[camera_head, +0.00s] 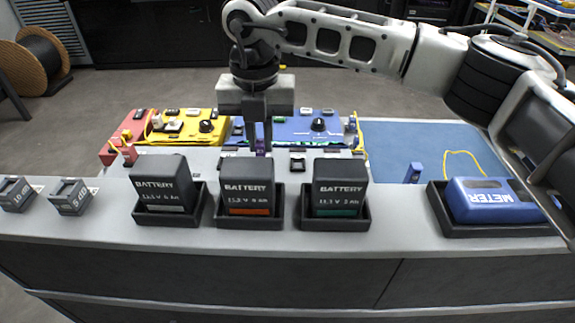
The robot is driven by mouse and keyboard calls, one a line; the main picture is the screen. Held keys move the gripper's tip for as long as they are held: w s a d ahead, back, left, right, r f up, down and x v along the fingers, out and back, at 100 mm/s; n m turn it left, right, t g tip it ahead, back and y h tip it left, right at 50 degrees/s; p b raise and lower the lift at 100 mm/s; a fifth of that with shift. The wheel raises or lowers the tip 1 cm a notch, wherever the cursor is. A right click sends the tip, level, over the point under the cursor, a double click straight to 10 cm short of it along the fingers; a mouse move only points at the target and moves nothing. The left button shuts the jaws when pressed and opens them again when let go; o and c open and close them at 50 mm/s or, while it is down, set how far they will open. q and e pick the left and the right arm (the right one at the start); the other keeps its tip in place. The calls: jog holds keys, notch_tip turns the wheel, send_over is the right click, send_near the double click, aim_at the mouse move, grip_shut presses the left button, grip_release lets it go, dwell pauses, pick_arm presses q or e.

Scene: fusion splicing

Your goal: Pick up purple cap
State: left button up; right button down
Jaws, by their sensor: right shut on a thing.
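My right gripper (259,146) points straight down behind the middle battery, over the front of the panel area. Its two fingers are close together and shut on the small purple cap (261,153), of which only a sliver shows between the fingertips. The cap's lower end is hidden by the battery in front, so I cannot tell whether it touches the surface. My left gripper is not in view.
Three dark batteries (247,180) stand in black trays along the front. A blue meter (492,200) sits in a tray at right, near a small blue block (413,172). Red, yellow (183,128) and blue panels lie behind. The blue mat (415,140) is mostly clear.

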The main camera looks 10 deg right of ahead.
jog(key=w+a+r, duration=0.2)
jog(key=a+r, duration=0.1)
jog(key=a, duration=0.3)
jog(key=shift+w+a+b, duration=0.35)
jog(key=shift+a+b, duration=0.05)
jog(key=shift+b, duration=0.05)
